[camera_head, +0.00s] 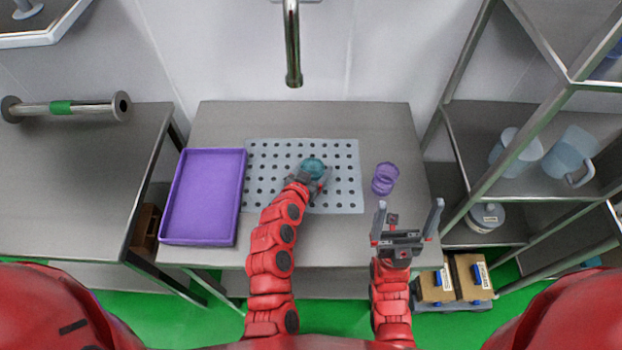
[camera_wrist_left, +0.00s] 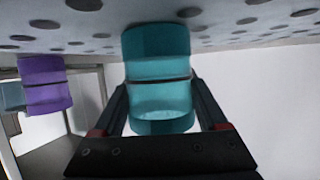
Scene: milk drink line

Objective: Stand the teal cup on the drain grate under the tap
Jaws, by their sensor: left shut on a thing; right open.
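The teal cup (camera_head: 314,164) is over the middle of the perforated drain grate (camera_head: 346,199), a little to the right of the spout line and in front of the tap (camera_head: 293,62). My left gripper (camera_head: 313,180) is shut on the cup. In the left wrist view the teal cup (camera_wrist_left: 158,65) sits between the two fingers, in line with the grate's normal, with one end at the grate (camera_wrist_left: 225,18). I cannot tell whether it touches the grate or hovers just above. My right gripper (camera_head: 409,216) is open and empty at the table's front right.
A purple cup (camera_head: 385,178) stands right of the grate; it also shows in the left wrist view (camera_wrist_left: 44,88). A purple tray (camera_head: 203,197) lies on the left. A metal shelf (camera_head: 510,165) with clear jugs stands on the right. The table (camera_head: 225,125) behind the grate is clear.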

